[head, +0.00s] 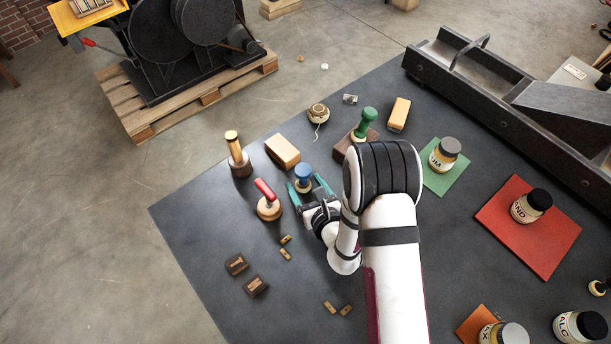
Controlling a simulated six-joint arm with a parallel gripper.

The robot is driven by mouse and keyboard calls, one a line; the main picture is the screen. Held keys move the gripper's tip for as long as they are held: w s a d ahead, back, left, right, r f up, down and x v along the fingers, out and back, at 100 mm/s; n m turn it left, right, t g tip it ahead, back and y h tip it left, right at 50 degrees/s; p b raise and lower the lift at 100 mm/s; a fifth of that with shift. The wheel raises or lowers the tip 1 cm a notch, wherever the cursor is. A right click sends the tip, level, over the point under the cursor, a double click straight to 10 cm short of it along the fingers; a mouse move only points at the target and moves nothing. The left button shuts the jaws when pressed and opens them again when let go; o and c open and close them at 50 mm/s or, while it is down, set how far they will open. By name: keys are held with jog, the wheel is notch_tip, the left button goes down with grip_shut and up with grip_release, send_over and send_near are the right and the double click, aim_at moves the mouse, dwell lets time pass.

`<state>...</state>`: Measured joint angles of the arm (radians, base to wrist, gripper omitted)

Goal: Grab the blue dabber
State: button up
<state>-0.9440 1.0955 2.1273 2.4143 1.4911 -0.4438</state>
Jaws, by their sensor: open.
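The blue dabber (303,173) has a blue knob on top and a pale lower part, and it stands on the dark table (190,225). My gripper (308,184) is open, with one teal-edged finger on each side of the dabber. The fingers look level with it or close to it; I cannot tell whether they touch it. The dabber's base is partly hidden by the gripper.
A red-handled round tool (268,203) stands just left of my gripper. A wooden block (283,151) lies behind it, and a green-handled tool (364,125) stands behind right. Small brass pieces (285,254) lie in front.

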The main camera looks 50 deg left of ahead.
jog(key=shift+x, duration=0.9)
grip_shut()
jog(key=shift+r, duration=0.1)
